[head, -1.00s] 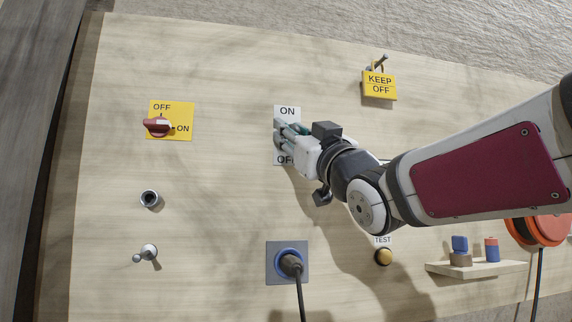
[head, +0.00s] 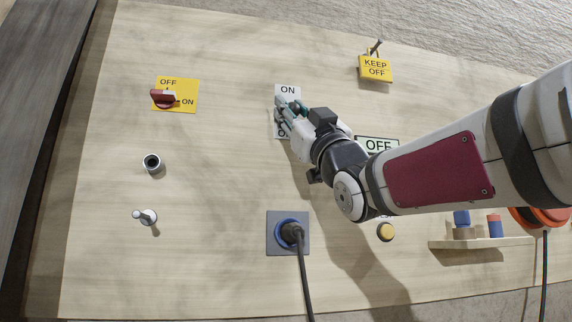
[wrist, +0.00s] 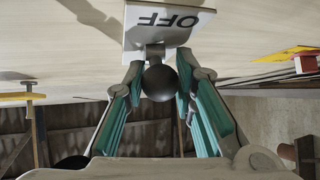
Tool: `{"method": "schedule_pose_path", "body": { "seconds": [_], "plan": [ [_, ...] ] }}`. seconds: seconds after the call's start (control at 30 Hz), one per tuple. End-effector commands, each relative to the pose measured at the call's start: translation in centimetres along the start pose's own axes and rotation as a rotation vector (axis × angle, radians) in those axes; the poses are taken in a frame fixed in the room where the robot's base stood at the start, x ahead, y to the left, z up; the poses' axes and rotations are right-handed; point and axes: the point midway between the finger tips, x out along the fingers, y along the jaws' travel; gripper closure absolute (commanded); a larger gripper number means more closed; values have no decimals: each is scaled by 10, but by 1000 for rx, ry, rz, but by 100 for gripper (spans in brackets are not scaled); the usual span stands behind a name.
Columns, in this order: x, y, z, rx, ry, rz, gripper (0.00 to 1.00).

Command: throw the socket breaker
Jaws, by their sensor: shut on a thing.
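The socket breaker's white plate (head: 288,91) is on the upright timber board, with ON at its top and OFF at its lower end, partly covered by my gripper (head: 284,114). In the wrist view the plate (wrist: 135,38) appears upside down, with OFF readable. A dark ball knob (wrist: 159,84) on a short grey stem stands out from it. My gripper (wrist: 157,76) has its teal-padded fingers closed on the knob from both sides. In the head view the fingers hide the lever, so its exact position is unclear.
A red rotary switch (head: 163,98) is at left. A socket (head: 274,247) with a black plug (head: 291,234) is below. A yellow KEEP OFF tag (head: 376,68) hangs upper right. An OFF sign (head: 377,145) and yellow button (head: 386,232) lie near my arm, with a shelf (head: 480,243) lower right.

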Motion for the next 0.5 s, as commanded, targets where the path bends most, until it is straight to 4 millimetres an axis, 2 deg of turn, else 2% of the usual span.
{"method": "schedule_pose_path", "body": {
  "seconds": [0.43,0.47,0.5],
  "plan": [
    [0,-1,0,0,4,-1,100],
    [0,-1,0,0,4,-1,71],
    [0,-1,0,0,4,-1,62]
  ]
}}
